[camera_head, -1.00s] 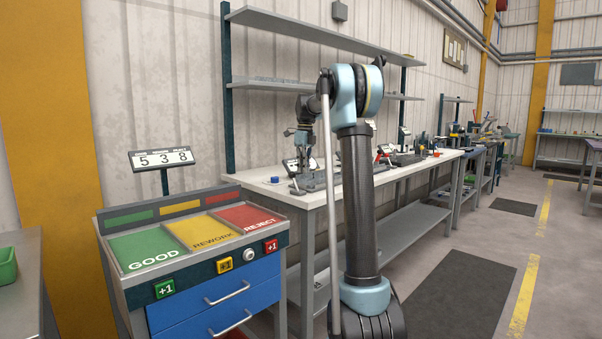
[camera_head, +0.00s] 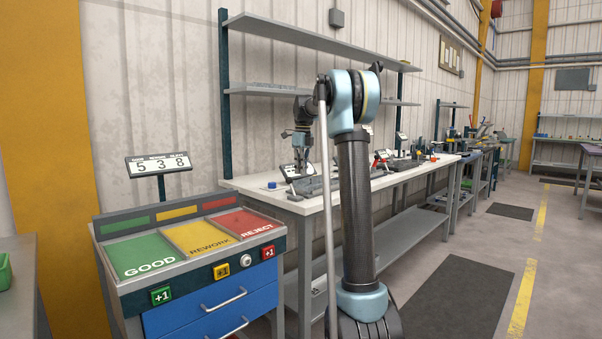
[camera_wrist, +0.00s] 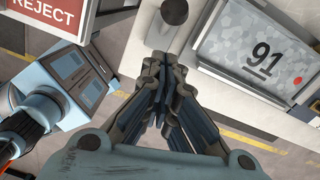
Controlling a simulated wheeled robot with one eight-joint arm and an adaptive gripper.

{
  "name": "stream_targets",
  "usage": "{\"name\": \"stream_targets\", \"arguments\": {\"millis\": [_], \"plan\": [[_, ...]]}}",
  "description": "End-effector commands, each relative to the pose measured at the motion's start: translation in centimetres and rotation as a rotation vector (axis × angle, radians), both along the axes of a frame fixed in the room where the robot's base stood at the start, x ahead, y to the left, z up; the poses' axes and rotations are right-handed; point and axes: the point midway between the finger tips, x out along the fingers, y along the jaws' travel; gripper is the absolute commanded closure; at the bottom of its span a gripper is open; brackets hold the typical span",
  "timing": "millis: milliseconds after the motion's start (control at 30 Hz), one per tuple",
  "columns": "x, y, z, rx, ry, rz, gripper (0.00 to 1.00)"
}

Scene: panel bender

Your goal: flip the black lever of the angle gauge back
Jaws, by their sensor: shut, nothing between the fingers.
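In the wrist view a grey panel marked "91" (camera_wrist: 262,50), with a red dot, lies at the upper right on the pale bench. A dark round knob (camera_wrist: 174,11) on a grey part shows at the top edge; I cannot tell whether it is the black lever of the angle gauge. My gripper (camera_wrist: 165,84) is shut and empty, below the knob and left of the panel in the picture. In the head view my gripper (camera_head: 300,168) is over the bench beside a small black-and-white device (camera_head: 288,170); the lever cannot be made out there.
The white bench (camera_head: 250,187) carries a blue round item (camera_head: 271,185) and further tools to the right. Shelves (camera_head: 300,35) run above it. A sorting cabinet (camera_head: 205,300) with GOOD, REWORK and REJECT fields stands at the front left. Floor is open at the right.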

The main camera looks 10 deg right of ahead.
Motion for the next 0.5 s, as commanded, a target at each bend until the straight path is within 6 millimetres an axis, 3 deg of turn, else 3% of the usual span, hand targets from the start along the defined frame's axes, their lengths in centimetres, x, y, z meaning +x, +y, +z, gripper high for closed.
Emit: {"name": "stream_targets", "arguments": {"millis": [300, 500], "plan": [[-1.1, -2.6, 2.4, 0.000, 0.002, -0.004, 1.00], [0.4, -1.5, 5.7, 0.000, 0.001, 0.000, 1.00]]}}
